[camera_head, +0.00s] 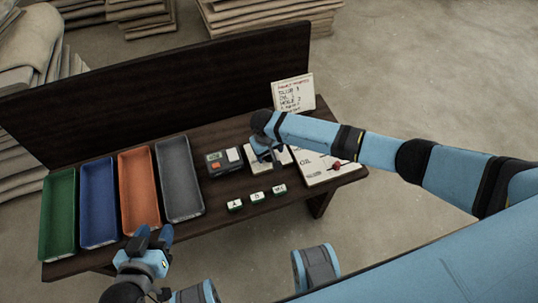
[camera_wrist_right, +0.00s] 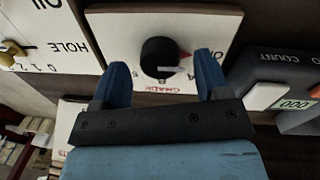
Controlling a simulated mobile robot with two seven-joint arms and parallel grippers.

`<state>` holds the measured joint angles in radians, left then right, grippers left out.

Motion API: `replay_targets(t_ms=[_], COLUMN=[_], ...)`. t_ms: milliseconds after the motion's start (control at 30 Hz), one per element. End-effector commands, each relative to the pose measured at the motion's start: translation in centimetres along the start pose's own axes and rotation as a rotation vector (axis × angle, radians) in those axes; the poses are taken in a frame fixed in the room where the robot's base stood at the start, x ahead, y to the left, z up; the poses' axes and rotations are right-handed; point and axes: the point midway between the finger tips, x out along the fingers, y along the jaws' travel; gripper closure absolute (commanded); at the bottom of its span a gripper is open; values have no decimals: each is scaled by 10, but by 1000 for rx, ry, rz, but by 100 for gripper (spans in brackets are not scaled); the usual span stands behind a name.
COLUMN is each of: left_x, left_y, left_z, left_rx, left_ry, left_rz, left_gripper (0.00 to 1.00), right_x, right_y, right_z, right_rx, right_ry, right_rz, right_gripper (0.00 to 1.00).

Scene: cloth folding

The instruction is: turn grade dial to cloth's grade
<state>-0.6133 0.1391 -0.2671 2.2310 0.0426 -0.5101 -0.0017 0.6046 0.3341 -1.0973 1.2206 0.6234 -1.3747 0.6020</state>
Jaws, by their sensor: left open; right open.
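The grade dial (camera_wrist_right: 158,52) is a black round knob on a white panel (camera_wrist_right: 112,30) marked GRADE, seen upside down in the right wrist view. In the head view my right gripper (camera_head: 264,148) hides most of that panel. My left gripper (camera_head: 153,236) is open and empty near the table's front edge. I cannot make out a single cloth on the table.
Green (camera_head: 58,215), blue (camera_head: 97,205), orange (camera_head: 138,190) and grey (camera_head: 180,180) trays fill the table's left. A counter (camera_head: 224,162) sits beside the dial panel. Several small lettered blocks (camera_head: 257,197) lie in front. An OIL/HOLE panel (camera_head: 318,176) and a handwritten card (camera_head: 293,92) are right.

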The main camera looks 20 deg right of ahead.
Motion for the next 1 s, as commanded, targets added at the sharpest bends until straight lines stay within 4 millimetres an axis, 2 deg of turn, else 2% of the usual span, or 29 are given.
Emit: replay_targets(t_ms=[133,433,467,667,1000], left_x=[1,1,1,0,-3], left_y=[0,0,0,0,-1], left_z=[1,1,1,2,-3], left_rx=[-2,-1,-1,0,4], left_ry=[5,3,3,3,-2], left_rz=[3,3,3,2,-2], left_gripper=[52,52,52,52,52], right_x=[12,13,13,13,11], right_y=[0,0,0,0,0], right_z=[0,0,0,0,0], right_rx=[0,0,0,0,35], right_ry=[0,1,1,1,-5], right_rz=[0,-1,-1,0,-1], right_gripper=[31,31,34,80,81])
